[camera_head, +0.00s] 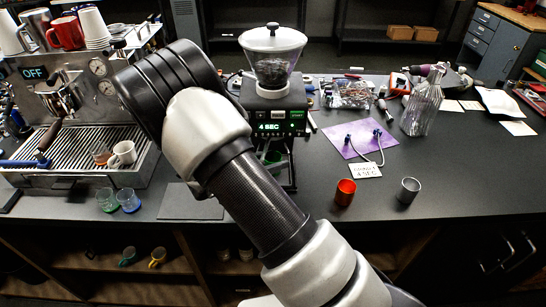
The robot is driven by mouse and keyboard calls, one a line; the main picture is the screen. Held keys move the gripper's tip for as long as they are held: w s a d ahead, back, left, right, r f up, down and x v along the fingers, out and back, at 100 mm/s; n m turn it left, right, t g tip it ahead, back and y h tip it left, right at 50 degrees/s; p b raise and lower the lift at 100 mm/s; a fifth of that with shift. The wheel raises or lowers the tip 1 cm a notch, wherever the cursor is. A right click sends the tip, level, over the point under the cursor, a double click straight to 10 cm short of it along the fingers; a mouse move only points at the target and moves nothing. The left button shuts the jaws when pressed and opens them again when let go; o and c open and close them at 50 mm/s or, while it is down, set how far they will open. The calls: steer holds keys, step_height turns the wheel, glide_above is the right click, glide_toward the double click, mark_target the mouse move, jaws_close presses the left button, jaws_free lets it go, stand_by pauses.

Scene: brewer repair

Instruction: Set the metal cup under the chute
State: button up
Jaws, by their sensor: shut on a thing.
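A small grey metal cup (409,190) stands upright on the dark counter, right of the middle. The grinder (277,122) stands at the back centre, with a clear hopper of dark beans on top and a green display reading "4 SEC". The chute area lies below the display; my arm covers part of it, so I cannot make out the chute clearly. Something green (273,158) shows there. My gripper is not in view; my arm rises across the middle and its far end is hidden.
A red cup (345,192) stands just left of the metal cup. A purple mat (349,149) with cables and a label card (366,171) lie behind. An espresso machine (92,82) fills the left. The right front counter is clear.

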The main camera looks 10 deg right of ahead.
steer(key=w, duration=0.3)
steer(key=shift+w+d, duration=0.1)
steer(key=shift+d, duration=0.25)
steer(key=shift+f, duration=0.75)
steer(key=shift+f, duration=0.2)
steer(key=o, duration=0.9)
steer(key=shift+c, duration=0.2)
steer(key=shift+r, duration=0.1)
